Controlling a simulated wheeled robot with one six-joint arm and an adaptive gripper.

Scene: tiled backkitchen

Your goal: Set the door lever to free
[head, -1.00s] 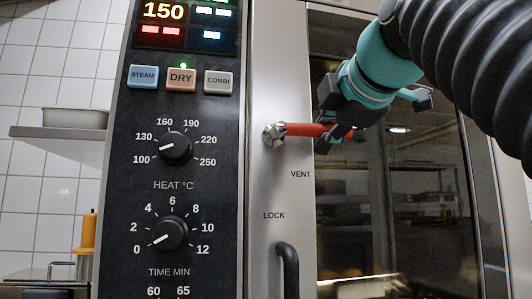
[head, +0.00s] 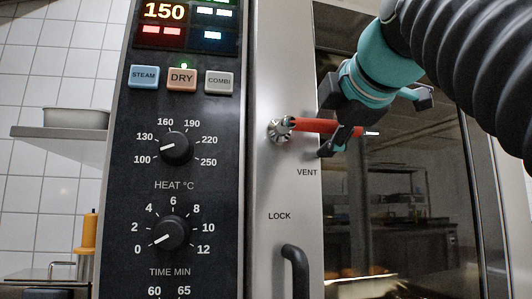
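The door lever (head: 312,125) is a red bar on a metal hub (head: 279,129), on the steel door edge. It points right, almost level, slightly down at its tip. The words VENT (head: 307,172) and LOCK (head: 279,216) are printed below it; no FREE mark shows. My gripper (head: 333,122) is at the lever, coming from the upper right. Its fingers are apart, one above the bar and one below, with the bar passing between them. The lower finger overlaps the bar in the picture; I cannot tell if they touch.
The oven's control panel (head: 216,170), with buttons and knobs, stands left of the lever. A black door handle (head: 297,270) is below LOCK. The dark glass door (head: 400,220) fills the right. A shelf with a metal pan (head: 76,118) is at the far left.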

